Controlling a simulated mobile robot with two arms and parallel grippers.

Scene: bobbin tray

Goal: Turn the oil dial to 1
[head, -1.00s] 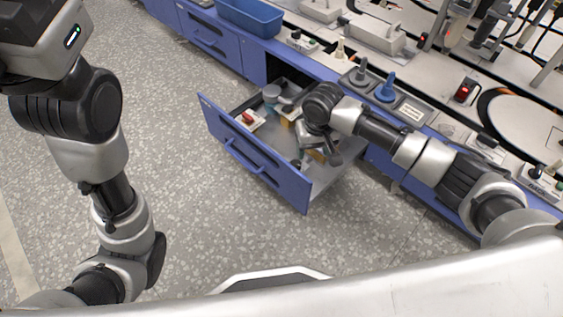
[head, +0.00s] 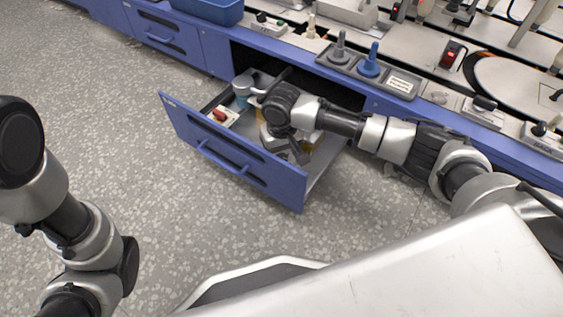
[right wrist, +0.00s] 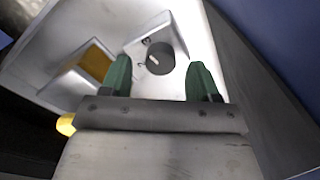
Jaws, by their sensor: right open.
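A black round dial (right wrist: 160,58) with a short pale mark sits on a light plate in the right wrist view. In the head view my right gripper (head: 298,150) reaches down into the open blue drawer (head: 240,165), and the arm hides the dial there. My left arm shows at the left, but its gripper is out of view.
A box with a yellow inside (right wrist: 95,62) stands left of the dial. The drawer also holds a red piece on a white base (head: 220,115) and a grey-blue container (head: 242,87). A blue-handled tool (head: 370,62) stands on the bench above. The floor in front is clear.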

